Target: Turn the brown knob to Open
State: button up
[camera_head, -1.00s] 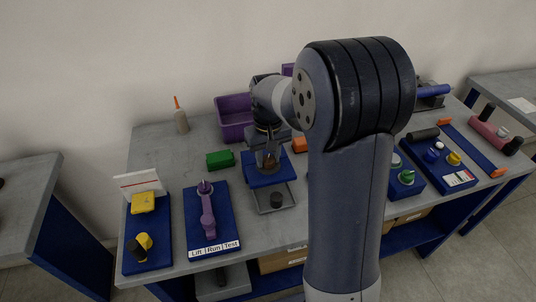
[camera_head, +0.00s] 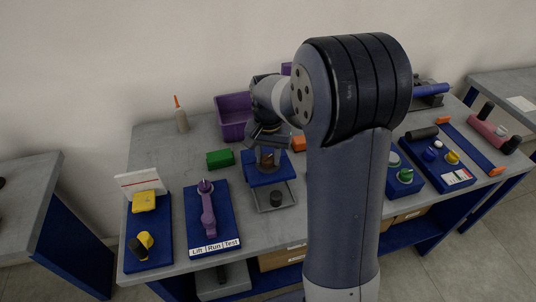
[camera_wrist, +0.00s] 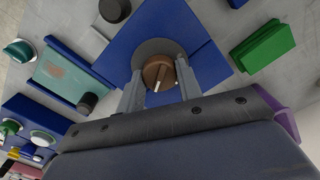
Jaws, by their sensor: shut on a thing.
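The brown knob (camera_wrist: 159,74) sits on a round grey plate (camera_wrist: 150,48) on a blue panel (camera_wrist: 200,30). A white mark on the knob's face points toward the lower part of the wrist view. My gripper (camera_wrist: 159,82) has one finger on each side of the knob and is shut on it. In the head view the knob (camera_head: 266,159) shows small below my gripper (camera_head: 266,150), on the blue box (camera_head: 262,179). No Open label can be made out in either view.
A green block (camera_head: 220,158) and a purple bin (camera_head: 233,112) are near the box. A black knob (camera_head: 276,198) stands in front of it. To the left is a panel with a purple lever (camera_head: 208,212); to the right is a panel with a green button (camera_head: 405,175).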

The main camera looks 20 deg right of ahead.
aim_at(268, 156)
dwell(0.3)
jog(key=o, duration=1)
notch_tip(268, 156, up, 11)
jog(key=shift+f, duration=0.1)
notch_tip(268, 156, down, 11)
jog(key=shift+r, duration=0.2)
jog(key=shift+f, duration=0.15)
dwell(0.4)
